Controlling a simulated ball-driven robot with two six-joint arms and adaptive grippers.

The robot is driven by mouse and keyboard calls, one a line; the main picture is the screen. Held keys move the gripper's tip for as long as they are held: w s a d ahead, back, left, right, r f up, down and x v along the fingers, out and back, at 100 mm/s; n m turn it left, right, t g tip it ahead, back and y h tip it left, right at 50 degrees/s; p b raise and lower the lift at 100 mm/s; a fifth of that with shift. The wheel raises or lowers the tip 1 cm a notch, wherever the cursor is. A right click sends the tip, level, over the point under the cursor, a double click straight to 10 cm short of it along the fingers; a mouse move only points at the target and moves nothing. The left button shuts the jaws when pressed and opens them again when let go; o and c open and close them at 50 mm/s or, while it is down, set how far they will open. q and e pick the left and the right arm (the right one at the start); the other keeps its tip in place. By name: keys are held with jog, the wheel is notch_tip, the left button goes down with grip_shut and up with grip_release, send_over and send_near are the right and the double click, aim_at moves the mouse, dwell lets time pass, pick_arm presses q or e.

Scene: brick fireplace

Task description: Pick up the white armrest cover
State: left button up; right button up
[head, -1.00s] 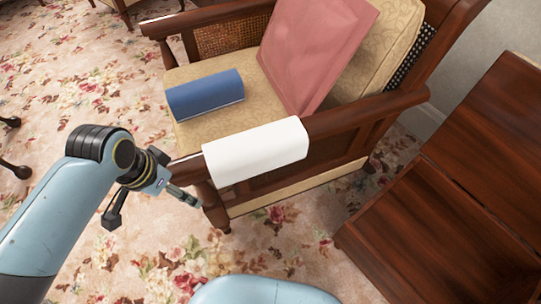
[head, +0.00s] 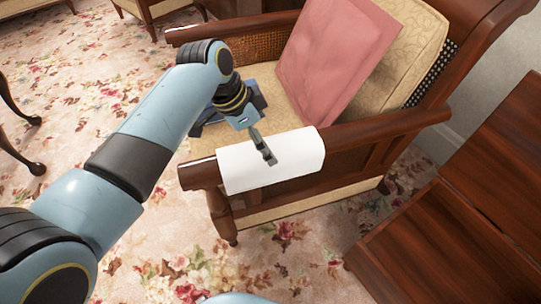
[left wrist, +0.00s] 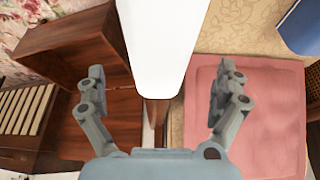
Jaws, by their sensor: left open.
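The white armrest cover (head: 300,158) lies draped over the near wooden armrest of the chair (head: 390,128). In the left wrist view, the white cover (left wrist: 162,40) runs down from the top edge, between my two spread fingers. My left gripper (head: 266,150) is open, and in the head view its fingers overlap the cover. In the left wrist view, the left gripper (left wrist: 162,78) has a gap on each side of the cover and holds nothing. My right gripper is not in view.
A pink cushion (head: 335,55) leans on the chair's backrest. A dark wooden piece of furniture (head: 440,235) stands at the right. Flowered carpet (head: 300,245) lies in front.

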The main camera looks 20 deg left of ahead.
aim_at(270, 146)
pick_arm(q)
jog(key=b+x, duration=0.1)
jog(key=x, duration=0.3)
jog(key=shift+f+b, duration=0.2)
jog(key=shift+b, duration=0.2)
jog(key=shift+d+f, duration=0.1)
jog(key=shift+f, duration=0.15)
jog(key=shift+r, duration=0.1)
jog(key=c, duration=0.7)
jog(key=shift+c, duration=1.3)
